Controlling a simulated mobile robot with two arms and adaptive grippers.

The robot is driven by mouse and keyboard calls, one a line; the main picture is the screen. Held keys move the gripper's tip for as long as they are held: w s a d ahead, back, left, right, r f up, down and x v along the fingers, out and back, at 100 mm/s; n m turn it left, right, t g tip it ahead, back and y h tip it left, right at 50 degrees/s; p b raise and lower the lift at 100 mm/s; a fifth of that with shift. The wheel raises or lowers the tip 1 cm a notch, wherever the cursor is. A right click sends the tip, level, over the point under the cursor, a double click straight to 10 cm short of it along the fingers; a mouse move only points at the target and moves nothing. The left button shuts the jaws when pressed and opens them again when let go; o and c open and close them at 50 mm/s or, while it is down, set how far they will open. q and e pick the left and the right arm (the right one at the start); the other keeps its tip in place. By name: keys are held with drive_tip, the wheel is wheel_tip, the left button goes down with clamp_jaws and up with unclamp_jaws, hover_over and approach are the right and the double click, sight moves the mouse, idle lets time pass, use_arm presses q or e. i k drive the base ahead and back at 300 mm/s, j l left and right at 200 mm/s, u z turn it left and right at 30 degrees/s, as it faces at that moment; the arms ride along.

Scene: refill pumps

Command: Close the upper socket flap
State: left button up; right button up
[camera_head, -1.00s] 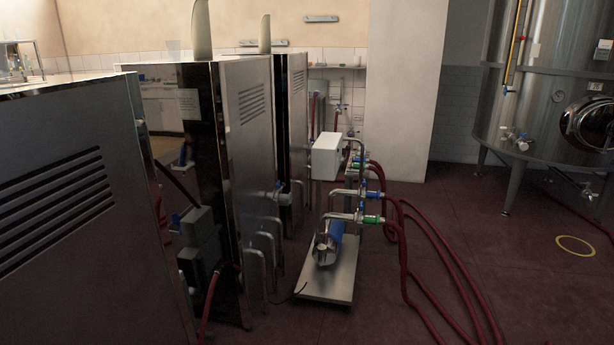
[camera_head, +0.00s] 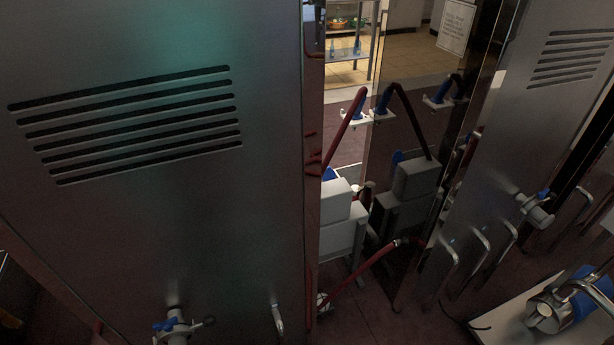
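I cannot clearly make out the upper socket flap. Between two tall metal cabinets stands a light grey stepped box (camera_head: 340,236), its left side hidden behind the near cabinet. A small blue part (camera_head: 328,174) shows at its top; I cannot tell whether it is a flap or whether it is open. A darker similar box (camera_head: 411,186) appears to its right, possibly a reflection in the polished cabinet side. Neither of my grippers is in view.
A large metal cabinet (camera_head: 150,230) with vent slots fills the left, with a blue-handled valve (camera_head: 172,325) low on it. Another cabinet (camera_head: 555,110) stands at right. A red hose (camera_head: 365,272) crosses the narrow gap. A pump (camera_head: 560,305) sits on a plate at lower right.

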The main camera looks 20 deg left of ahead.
sight(329, 175)
drive_tip(key=i+l+u, duration=0.25)
drive_tip(key=l+u, duration=0.25)
drive_tip(key=i+l+u, duration=0.2)
drive_tip(key=l, duration=0.25)
